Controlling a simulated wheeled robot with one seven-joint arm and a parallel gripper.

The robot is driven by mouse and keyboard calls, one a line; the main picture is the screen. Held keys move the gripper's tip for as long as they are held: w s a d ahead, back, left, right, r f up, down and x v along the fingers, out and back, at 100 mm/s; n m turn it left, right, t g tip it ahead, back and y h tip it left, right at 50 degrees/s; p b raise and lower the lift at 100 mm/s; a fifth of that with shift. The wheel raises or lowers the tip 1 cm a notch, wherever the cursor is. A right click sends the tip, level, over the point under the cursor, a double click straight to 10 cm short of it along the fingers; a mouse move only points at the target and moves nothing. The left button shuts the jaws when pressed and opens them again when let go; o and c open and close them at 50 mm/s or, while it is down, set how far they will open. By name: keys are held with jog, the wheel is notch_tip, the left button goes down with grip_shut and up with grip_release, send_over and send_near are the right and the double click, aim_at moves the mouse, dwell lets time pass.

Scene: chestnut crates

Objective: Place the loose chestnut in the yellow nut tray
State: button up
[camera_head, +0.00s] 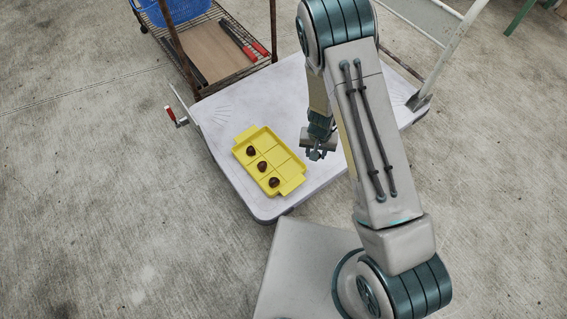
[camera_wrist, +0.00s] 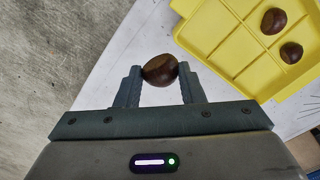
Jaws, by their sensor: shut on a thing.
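The yellow nut tray (camera_head: 280,148) lies on the white cart top left of my gripper in the head view. It is divided into compartments, and three chestnuts sit in its left column: one at the top (camera_head: 251,150), one in the middle (camera_head: 262,166) and one at the bottom (camera_head: 274,182). My gripper (camera_head: 316,155) is to the right of the tray. In the wrist view my gripper (camera_wrist: 160,82) is shut on a brown chestnut (camera_wrist: 160,70), held between the fingertips. The tray (camera_wrist: 226,42) shows at the upper right there, with two of its chestnuts in view and empty compartments nearest my gripper.
The white cart top (camera_head: 222,110) is clear around the tray. A wire rack (camera_head: 226,72) with red-handled tools and a blue basket (camera_head: 178,10) stands beyond it. A red-handled lever (camera_head: 170,114) sticks out at the left. Concrete floor surrounds the cart.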

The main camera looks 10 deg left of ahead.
jog(key=b, duration=0.2)
send_over(290, 170)
notch_tip(290, 170, down, 5)
jog(key=shift+s, duration=0.1)
jog(key=shift+f+b, duration=1)
jog(key=shift+f, duration=0.95)
jog(key=shift+f, duration=0.1)
jog(key=o, duration=0.6)
jog(key=shift+o, duration=0.3)
notch_tip(290, 170, up, 12)
jog(key=p, duration=0.5)
jog(key=shift+r, duration=0.2)
